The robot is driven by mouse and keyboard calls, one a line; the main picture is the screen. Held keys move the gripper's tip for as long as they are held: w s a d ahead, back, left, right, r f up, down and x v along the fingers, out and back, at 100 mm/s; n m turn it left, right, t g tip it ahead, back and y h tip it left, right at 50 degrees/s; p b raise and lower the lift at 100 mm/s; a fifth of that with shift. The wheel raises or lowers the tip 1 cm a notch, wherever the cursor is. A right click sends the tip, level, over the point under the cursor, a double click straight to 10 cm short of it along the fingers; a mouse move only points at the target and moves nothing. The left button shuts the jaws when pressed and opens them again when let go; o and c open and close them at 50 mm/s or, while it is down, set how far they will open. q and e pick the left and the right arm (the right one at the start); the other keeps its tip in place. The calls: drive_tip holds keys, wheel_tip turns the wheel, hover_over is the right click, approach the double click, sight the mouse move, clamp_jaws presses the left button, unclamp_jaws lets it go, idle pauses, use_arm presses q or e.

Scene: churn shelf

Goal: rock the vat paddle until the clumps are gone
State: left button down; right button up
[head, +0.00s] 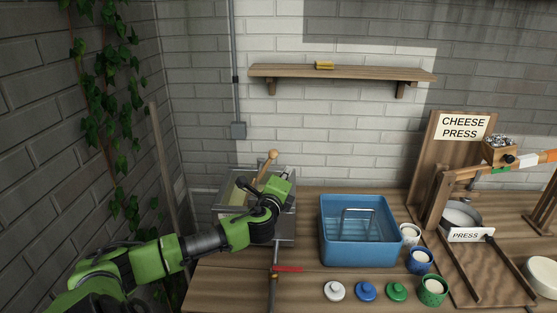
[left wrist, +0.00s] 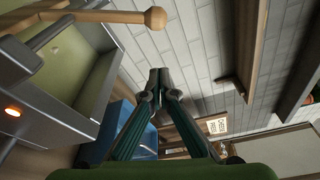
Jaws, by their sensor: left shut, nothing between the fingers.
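The vat (head: 228,190) is a grey metal box at the back left of the bench, with pale yellow-green showing inside. Its paddle (head: 268,163) has a wooden handle with a round knob, leaning up and right. My left gripper (head: 284,180) is over the vat's right side, just below and right of the knob; its fingers are hard to make out there. In the left wrist view the fingers (left wrist: 158,76) are shut and empty, apart from the paddle knob (left wrist: 155,18) at the top. The vat wall (left wrist: 85,85) is on the left. My arm hides part of the vat, and I cannot make out clumps.
A blue basin (head: 360,254) with a wire tool stands right of the vat. Several small lids and cups (head: 432,290) are in front of it. The cheese press (head: 465,235) is at the right. A shelf (head: 345,73) holds a yellow item. A red-handled valve (head: 288,268) is near the front.

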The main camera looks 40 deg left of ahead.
sight(276, 156)
use_arm(q)
drive_tip(key=shift+w+a+r+p, duration=0.15)
drive_tip(key=shift+w+a+p, duration=0.25)
drive_tip(key=shift+a, duration=0.5)
drive_tip(key=shift+w+a+r+p, duration=0.15)
drive_tip(key=shift+w+a+p, duration=0.25)
drive_tip(key=shift+a, duration=0.45)
drive_tip(key=shift+w+a+r+p, duration=0.15)
drive_tip(key=shift+w+a+p, duration=0.25)
drive_tip(key=shift+a, duration=0.5)
use_arm(e)
drive_tip(key=shift+a+r, duration=0.2)
drive_tip(key=shift+r, duration=0.5)
drive_tip(key=shift+a+r, duration=0.15)
drive_tip(key=shift+r, duration=0.5)
use_arm(q)
drive_tip(key=shift+s, duration=0.1)
use_arm(e)
drive_tip(key=shift+f, duration=0.1)
